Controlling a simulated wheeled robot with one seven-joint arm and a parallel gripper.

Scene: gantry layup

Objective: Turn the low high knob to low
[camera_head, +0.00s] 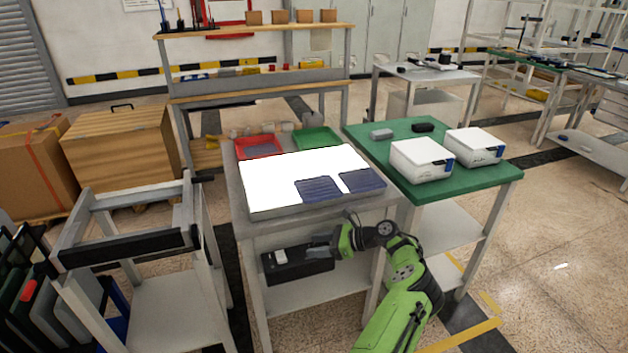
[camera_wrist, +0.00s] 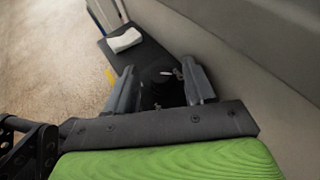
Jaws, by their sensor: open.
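In the wrist view the dark face of the box (camera_wrist: 143,50) carries the white part (camera_wrist: 125,40). A dark, roughly round shape that may be the knob (camera_wrist: 165,76) shows between my fingers, with a small pale mark by it. Its setting and any lettering cannot be read. My gripper (camera_head: 318,250) is at the right end of the box. Its two fingers (camera_wrist: 160,88) are open on either side of the dark shape; contact cannot be told.
The lit white table (camera_head: 285,172) lies above, with two dark blue pads, a red tray (camera_head: 259,147) and a green tray (camera_head: 316,138). A green-topped table (camera_head: 470,185) with two white devices stands right. A grey frame cart (camera_head: 125,250) stands left. A grey surface (camera_wrist: 245,50) runs close beside my right finger.

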